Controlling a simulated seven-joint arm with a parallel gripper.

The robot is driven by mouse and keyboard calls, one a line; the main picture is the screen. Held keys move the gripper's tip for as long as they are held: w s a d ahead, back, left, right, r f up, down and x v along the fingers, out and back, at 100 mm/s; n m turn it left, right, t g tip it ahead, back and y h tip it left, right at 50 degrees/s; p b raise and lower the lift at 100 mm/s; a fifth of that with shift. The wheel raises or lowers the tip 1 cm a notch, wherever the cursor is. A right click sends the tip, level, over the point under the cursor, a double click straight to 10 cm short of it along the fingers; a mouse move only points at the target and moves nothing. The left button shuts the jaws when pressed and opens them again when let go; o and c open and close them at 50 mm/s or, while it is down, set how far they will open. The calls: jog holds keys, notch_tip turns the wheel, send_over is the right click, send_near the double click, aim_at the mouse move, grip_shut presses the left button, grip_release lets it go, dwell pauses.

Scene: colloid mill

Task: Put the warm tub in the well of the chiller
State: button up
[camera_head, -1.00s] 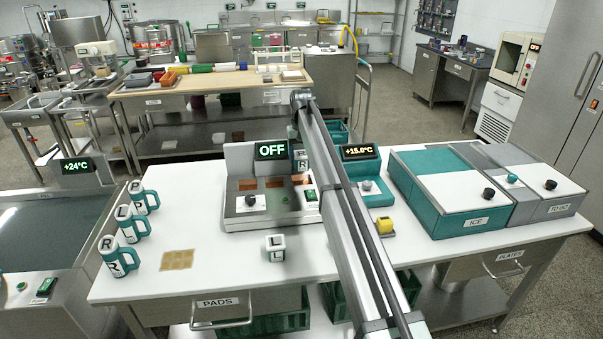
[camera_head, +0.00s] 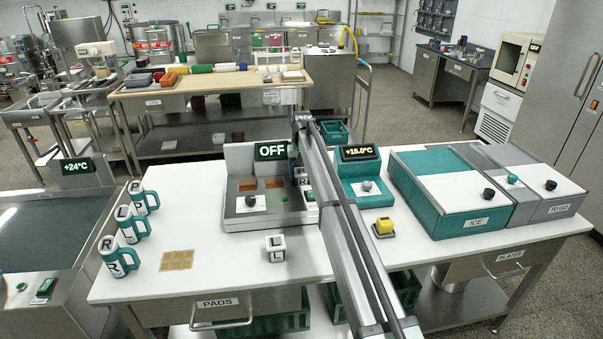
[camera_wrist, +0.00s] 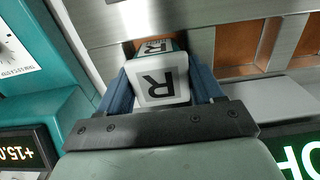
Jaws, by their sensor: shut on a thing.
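My gripper (camera_wrist: 160,75) is shut on a white tub (camera_wrist: 163,88) marked R, its blue fingers on both sides. In the head view the tub (camera_head: 302,176) shows only in part beside my arm, over the right end of a grey unit (camera_head: 235,160) with an OFF display. Copper-coloured recesses (camera_head: 248,184) line that unit, and one shows just behind the tub in the wrist view. I cannot tell whether the tub touches the unit. A teal unit (camera_head: 374,170) reading +15.0°C stands to the right. I see no label saying chiller, and my arm hides part of this area.
A white tub marked L (camera_head: 275,248) stands on the table in front. A yellow block (camera_head: 384,226) sits right of my arm. Teal lettered mugs (camera_head: 130,225) and a tan pad (camera_head: 177,260) are at left. A teal ICE box (camera_head: 455,195) is at right.

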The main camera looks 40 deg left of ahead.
aim_at(301, 171)
jog(key=shift+f, duration=0.2)
jog(key=o, duration=1.2)
jog(key=shift+c, duration=0.2)
jog(key=shift+r, duration=0.15)
notch_tip(301, 171, up, 12)
